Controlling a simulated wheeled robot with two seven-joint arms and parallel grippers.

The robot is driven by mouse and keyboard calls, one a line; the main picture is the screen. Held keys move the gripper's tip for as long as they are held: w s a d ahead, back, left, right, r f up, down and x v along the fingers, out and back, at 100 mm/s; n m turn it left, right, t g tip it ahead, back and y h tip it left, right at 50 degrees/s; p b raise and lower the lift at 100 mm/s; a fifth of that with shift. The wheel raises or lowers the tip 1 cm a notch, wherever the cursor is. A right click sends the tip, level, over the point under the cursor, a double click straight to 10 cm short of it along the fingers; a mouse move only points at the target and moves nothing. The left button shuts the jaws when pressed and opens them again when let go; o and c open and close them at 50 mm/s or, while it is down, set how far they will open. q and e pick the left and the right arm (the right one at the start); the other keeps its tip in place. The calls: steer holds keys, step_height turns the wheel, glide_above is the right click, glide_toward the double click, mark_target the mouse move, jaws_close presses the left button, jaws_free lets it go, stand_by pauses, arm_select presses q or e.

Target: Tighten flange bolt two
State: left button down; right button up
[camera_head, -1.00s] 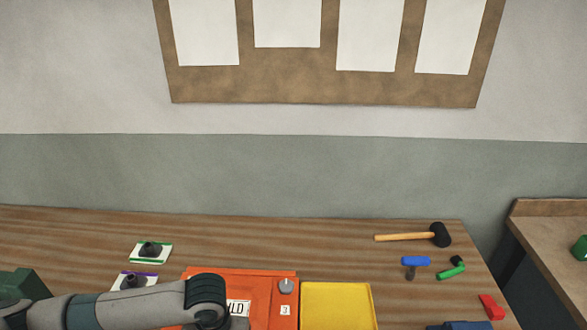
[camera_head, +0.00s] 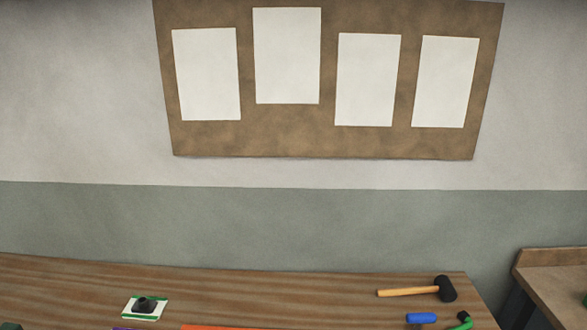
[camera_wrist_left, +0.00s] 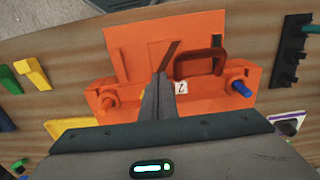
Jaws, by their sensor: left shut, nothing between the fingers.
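The orange mould (camera_wrist_left: 125,50) lies on the bench in the left wrist view; only a sliver of its edge (camera_head: 215,327) shows in the head view. It has a dark red handle (camera_wrist_left: 200,64) and a small white tag (camera_wrist_left: 181,88) that seems to read 2. A blue bolt-like piece (camera_wrist_left: 241,88) sits at its right end and an orange one (camera_wrist_left: 107,103) at its left end. My left gripper (camera_wrist_left: 160,80) is shut and empty, its fingertips over the mould just left of the tag. Whether they touch it cannot be told. My right gripper is out of view.
A yellow tray (camera_wrist_left: 68,128) adjoins the mould. A black rack (camera_wrist_left: 290,50) and a purple-edged card (camera_wrist_left: 286,116) lie at the right in the left wrist view. In the head view, a mallet (camera_head: 410,292), a blue tool (camera_head: 421,318) and a green-edged card (camera_head: 145,307) lie on the bench (camera_head: 60,285).

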arm_select(q)
steer(key=shift+r, duration=0.1)
steer(key=shift+r, duration=2.9)
